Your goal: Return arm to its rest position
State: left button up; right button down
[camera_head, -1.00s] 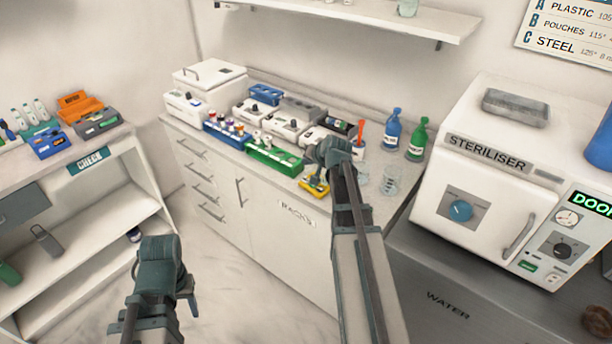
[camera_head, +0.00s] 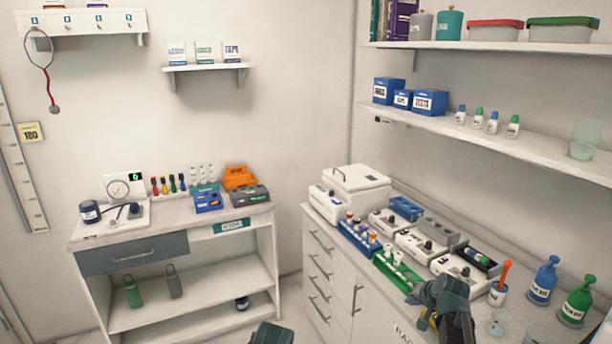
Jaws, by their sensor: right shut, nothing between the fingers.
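My right gripper (camera_head: 426,300) shows at the lower right in the head view, in front of the long counter's green rack (camera_head: 392,277). It is shut and empty. A small yellow item shows just beneath it, partly hidden by it. My left arm (camera_head: 270,335) shows only as a dark piece at the bottom edge; its fingers cannot be made out.
The long counter (camera_head: 318,222) carries a blue tube rack (camera_head: 357,238), white devices and blue (camera_head: 543,280) and green (camera_head: 577,300) bottles at the right. A shelf unit (camera_head: 190,300) stands at left. Wall shelves (camera_head: 480,130) hang above. Some floor shows between the units.

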jog(key=s+a+f+n+g, duration=0.2)
jog(key=s+a+n, duration=0.15)
jog(key=a, duration=0.55)
jog(key=s+a+f+n+g, duration=0.2)
jog(key=s+a, duration=0.3)
jog(key=a, duration=0.4)
jog(key=s+a+n+g+h, duration=0.1)
jog(key=s+a+n+g, duration=0.1)
jog(key=s+a, duration=0.3)
jog(key=s+a+n+g+h, duration=0.1)
jog(key=s+a, duration=0.4)
jog(key=s, duration=0.6)
jog(key=shift+s+a+f+n+g, duration=0.35)
jog(key=shift+n+g, duration=0.25)
jog(key=shift+n, duration=0.65)
